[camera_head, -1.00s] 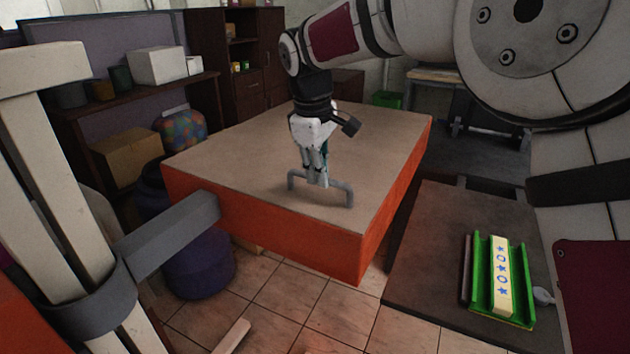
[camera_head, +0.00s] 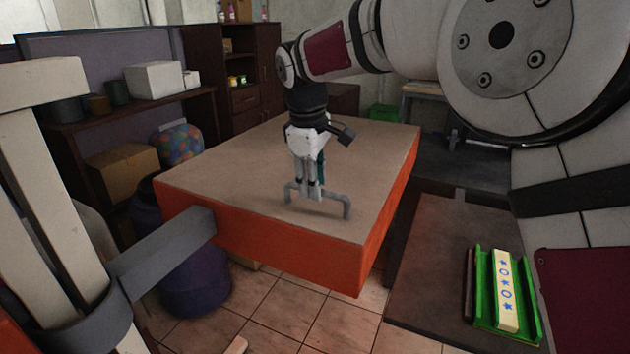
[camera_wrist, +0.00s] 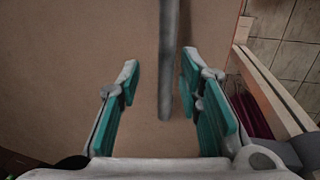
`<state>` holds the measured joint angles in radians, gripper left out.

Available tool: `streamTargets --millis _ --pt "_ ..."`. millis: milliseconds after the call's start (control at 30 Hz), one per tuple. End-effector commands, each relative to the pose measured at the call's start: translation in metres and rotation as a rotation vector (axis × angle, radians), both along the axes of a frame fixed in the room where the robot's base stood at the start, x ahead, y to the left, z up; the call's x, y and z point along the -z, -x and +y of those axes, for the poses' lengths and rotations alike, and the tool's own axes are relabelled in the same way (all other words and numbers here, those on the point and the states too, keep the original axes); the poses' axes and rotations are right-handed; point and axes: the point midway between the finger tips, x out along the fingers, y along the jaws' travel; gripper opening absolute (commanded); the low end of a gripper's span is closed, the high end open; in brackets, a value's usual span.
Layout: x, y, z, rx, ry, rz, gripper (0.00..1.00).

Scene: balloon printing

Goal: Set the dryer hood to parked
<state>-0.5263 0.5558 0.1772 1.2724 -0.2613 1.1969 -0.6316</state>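The dryer hood (camera_head: 215,163) is a wide box with a tan top and orange sides. A grey bracket (camera_head: 165,255) joins it to a pale upright post (camera_head: 45,200) on the left. A grey bar handle (camera_head: 345,204) stands on its top near the front edge. My gripper (camera_head: 313,195) points down at the handle. In the wrist view the handle (camera_wrist: 168,60) runs between the teal-padded fingers of my gripper (camera_wrist: 160,75), closer to the right finger, with a clear gap on the left. The fingers are open.
A dark platform (camera_head: 425,270) at the right carries a green cradle (camera_head: 480,290) with a cream strip (camera_head: 503,285) marked with blue stars and rings. A purple round seat or bin (camera_head: 195,288) is below the hood. Shelves (camera_head: 115,112) with boxes stand behind it.

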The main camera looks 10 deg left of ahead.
Motion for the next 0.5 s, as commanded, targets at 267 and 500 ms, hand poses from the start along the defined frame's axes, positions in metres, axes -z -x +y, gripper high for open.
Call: streamTargets --millis 267,500 --pt "-0.024 0.005 0.002 0.0 -0.002 -0.001 0.33" --pt "-0.072 0.014 0.004 -0.001 -0.003 -0.003 0.33"
